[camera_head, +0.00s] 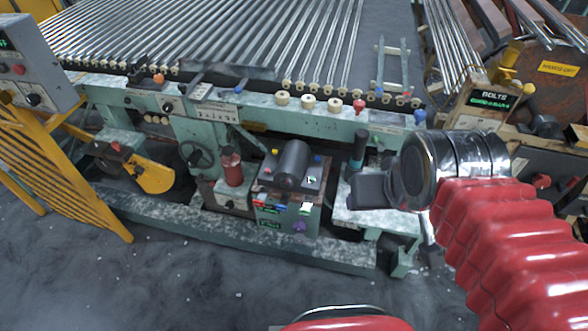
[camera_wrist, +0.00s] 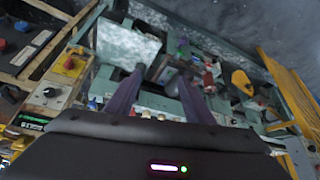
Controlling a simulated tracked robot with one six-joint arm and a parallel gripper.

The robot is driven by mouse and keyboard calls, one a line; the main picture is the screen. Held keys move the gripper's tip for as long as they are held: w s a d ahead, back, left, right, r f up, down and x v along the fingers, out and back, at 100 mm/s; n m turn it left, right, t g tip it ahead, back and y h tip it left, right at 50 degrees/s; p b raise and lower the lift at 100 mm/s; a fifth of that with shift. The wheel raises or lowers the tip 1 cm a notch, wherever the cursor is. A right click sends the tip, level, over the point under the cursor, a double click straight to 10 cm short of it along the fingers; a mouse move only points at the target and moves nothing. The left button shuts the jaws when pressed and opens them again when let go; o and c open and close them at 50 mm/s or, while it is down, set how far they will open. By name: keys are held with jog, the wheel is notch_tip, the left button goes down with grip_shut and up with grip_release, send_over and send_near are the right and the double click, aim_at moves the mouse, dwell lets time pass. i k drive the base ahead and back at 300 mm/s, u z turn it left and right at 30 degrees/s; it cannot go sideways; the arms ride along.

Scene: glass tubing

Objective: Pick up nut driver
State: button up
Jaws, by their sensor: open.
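No tool can be made out surely as the nut driver.
A green machine bench carries long glass tubes (camera_head: 220,40). A dark cylinder (camera_head: 292,164) lies on a box left of the side table. A red bottle-like part (camera_head: 232,166) stands further left. A yellow barrier (camera_head: 60,165) is at far left. The front floor (camera_head: 200,285) is clear.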

aim_at(361, 135)
jog(key=k, duration=0.65)
jog(key=u, duration=0.3)
jog(key=i, duration=1.25)
jog(key=z, duration=1.05)
